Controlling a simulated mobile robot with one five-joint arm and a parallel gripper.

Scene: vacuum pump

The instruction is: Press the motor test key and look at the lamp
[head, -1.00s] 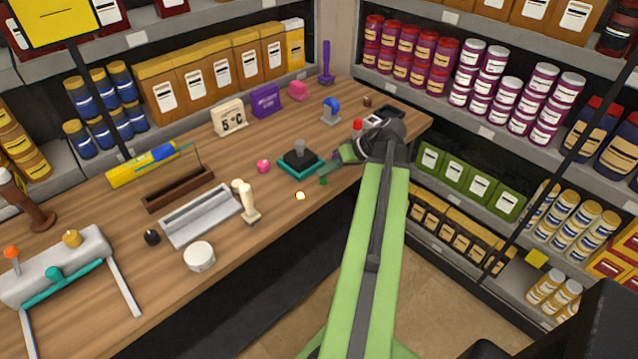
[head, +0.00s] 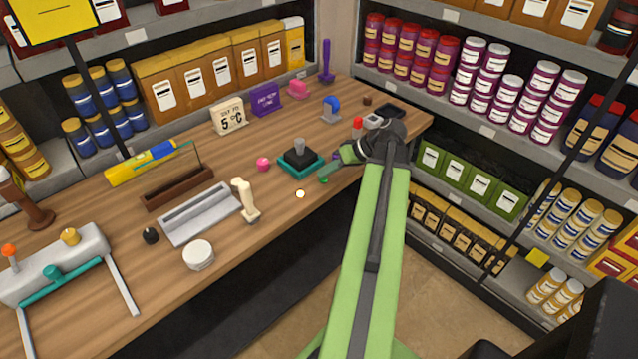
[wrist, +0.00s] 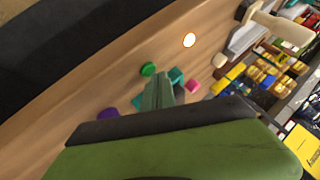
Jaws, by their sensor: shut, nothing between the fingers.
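My gripper (head: 325,173) is shut and empty, low over the worktop at the right. Its closed fingers also show in the wrist view (wrist: 159,82). A small green round key (head: 323,180) is just in front of the fingertips; in the wrist view this green key (wrist: 148,69) lies beside them, apart in the picture. A small round lamp (head: 300,194) near the worktop's front edge looks bright, pale yellow-white; it is also bright in the wrist view (wrist: 189,40). A purple round piece (wrist: 108,113) is on the other side of the fingers. I cannot read any key label.
A teal base with a black block and grey knob (head: 300,160) stands close left of my gripper. A pink ball (head: 263,164), a cream-handled tool (head: 245,200) and a grey tray (head: 198,216) are farther left. A red-capped bottle (head: 358,126) stands behind my wrist.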

